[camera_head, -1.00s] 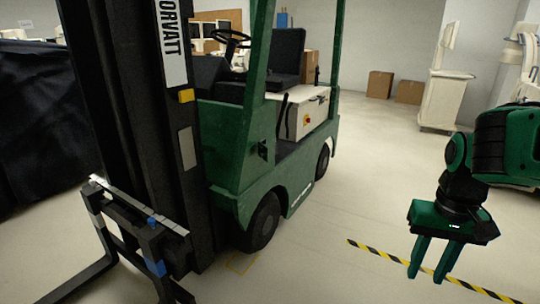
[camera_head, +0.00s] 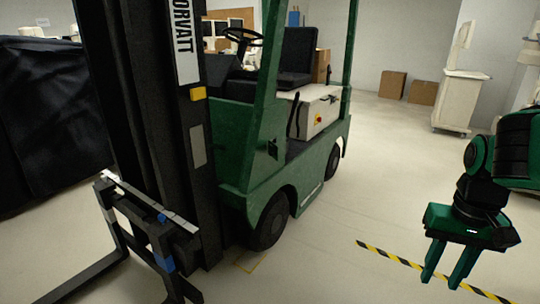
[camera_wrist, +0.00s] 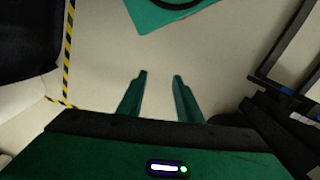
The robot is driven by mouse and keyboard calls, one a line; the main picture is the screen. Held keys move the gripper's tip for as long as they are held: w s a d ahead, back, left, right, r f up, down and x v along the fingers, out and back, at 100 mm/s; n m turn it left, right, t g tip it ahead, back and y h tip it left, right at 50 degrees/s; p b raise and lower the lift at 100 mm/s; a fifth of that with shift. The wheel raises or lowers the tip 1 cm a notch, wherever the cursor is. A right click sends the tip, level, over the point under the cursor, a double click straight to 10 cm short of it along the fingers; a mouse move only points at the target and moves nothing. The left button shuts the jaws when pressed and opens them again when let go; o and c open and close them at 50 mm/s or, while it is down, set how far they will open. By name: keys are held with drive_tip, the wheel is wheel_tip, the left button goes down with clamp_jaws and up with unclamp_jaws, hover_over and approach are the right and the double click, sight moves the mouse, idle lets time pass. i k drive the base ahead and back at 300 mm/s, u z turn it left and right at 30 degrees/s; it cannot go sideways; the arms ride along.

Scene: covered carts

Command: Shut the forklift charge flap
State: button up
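The green forklift (camera_head: 237,150) stands left of centre in the head view, with its black mast in front. A small dark fitting (camera_head: 273,148) sits on its green side panel below the front post. It may be the charge flap, but it is too small to tell whether it stands open. My gripper (camera_head: 441,282) hangs at the right, fingers down, well apart from the forklift. In the wrist view my gripper (camera_wrist: 159,75) has its two fingers spread with only bare floor between them. It is open and empty.
The forklift's low forks and carriage (camera_head: 150,235) jut out at the lower left. A black-covered cart (camera_head: 50,120) is at the left. A white cart (camera_head: 460,100) and cardboard boxes (camera_head: 392,85) stand at the back. Floor with a striped tape (camera_head: 400,262) is clear between the forklift and my arm.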

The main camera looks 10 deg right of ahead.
sight(272, 150)
drive_tip(key=z, duration=2.1)
drive_tip(key=k, duration=0.65)
drive_tip(key=u, duration=2.35)
drive_tip(key=i, duration=1)
